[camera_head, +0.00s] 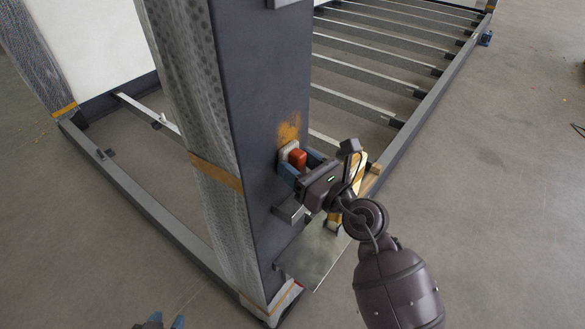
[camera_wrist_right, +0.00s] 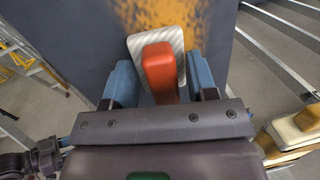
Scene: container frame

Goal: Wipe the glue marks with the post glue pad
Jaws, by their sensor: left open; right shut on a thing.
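The post glue pad has a red-orange handle (camera_head: 297,158) and a pale backing plate (camera_head: 287,150). My right gripper (camera_head: 300,168) is shut on the handle, with the plate at the face of the dark post (camera_head: 262,110); whether it presses flat on it I cannot tell. The right wrist view shows the handle (camera_wrist_right: 159,72) between the two blue fingers. An orange-yellow glue mark (camera_head: 289,128) lies on the post just above the pad, and it also shows in the right wrist view (camera_wrist_right: 150,14). My left gripper (camera_head: 163,322) barely shows at the bottom edge, open.
A metal frame with several crossbars (camera_head: 375,70) lies behind the post. Perforated wrap (camera_head: 190,90) covers the post's left side, held by an orange strap (camera_head: 215,173). A cream and wood-coloured object (camera_head: 357,170) sits behind my right wrist. Open floor (camera_head: 510,200) lies to the right.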

